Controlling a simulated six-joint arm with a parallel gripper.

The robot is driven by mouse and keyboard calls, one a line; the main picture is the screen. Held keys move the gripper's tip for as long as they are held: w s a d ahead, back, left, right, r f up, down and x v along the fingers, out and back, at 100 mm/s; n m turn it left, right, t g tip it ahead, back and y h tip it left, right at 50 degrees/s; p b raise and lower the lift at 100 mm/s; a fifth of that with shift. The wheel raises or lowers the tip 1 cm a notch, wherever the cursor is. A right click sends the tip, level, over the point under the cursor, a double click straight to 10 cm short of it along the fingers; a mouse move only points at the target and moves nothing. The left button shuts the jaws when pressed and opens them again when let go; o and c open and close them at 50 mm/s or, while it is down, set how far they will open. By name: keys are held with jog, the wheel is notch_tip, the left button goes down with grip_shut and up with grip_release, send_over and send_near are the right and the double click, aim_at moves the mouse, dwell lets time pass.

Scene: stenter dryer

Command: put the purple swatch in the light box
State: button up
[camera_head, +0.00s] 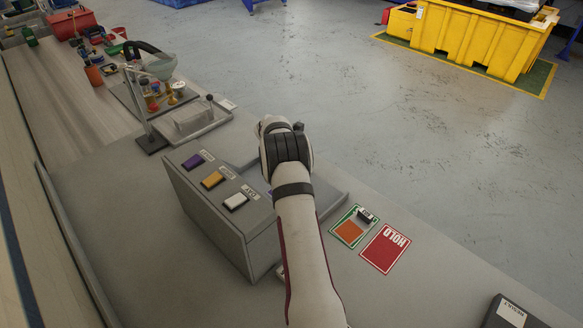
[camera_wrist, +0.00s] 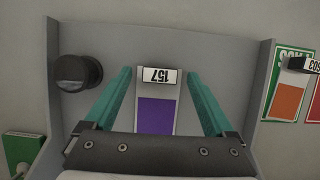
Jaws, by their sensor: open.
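The purple swatch (camera_wrist: 156,116) lies on a grey floor between two raised side walls, with a black-and-white tag reading 157 at its far end. This seems to be the inside of the light box (camera_head: 217,222), the grey unit with purple, orange and white switches in the head view. My gripper (camera_wrist: 157,84) is open above the swatch, its teal fingers apart on either side of it. The gripper body hides the swatch's near end. In the head view my arm hides most of the box's inside and the swatch.
A black knob (camera_wrist: 75,72) stands left of the swatch. To the right lie an orange swatch (camera_head: 349,230) on a green-edged card and a red HOLD card (camera_head: 385,249). A dark labelled block (camera_head: 513,313) is at lower right. A balance-like grey device (camera_head: 195,121) stands behind the box.

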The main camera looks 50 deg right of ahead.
jog(key=v, duration=1.5)
jog(key=s+a+r+m+t, duration=0.1)
jog(key=a+r+m, duration=0.1)
jog(key=a+r, duration=0.2)
jog(key=a+r+m+t+y, duration=0.1)
jog(key=a+r+m, duration=0.2)
jog(key=a, duration=0.4)
jog(key=s+a+r+m+t, duration=0.1)
jog(key=a+r+m, duration=0.1)
jog(key=a+r, duration=0.2)
jog(key=shift+s+a+r+m+y, duration=0.15)
jog(key=shift+a, duration=0.2)
jog(key=shift+s+a+r+m+y, duration=0.15)
jog(key=shift+a, duration=0.2)
jog(key=s+a+r+m+t+y, duration=0.2)
jog(key=s+a+m+t+y, duration=0.25)
jog(key=s+a+m, duration=1.4)
jog(key=s+a+f+n+g, duration=0.2)
jog(key=s+f+g, duration=0.5)
jog(key=s+f, duration=0.1)
jog(key=shift+s+g, duration=0.35)
jog(key=shift+s, duration=0.2)
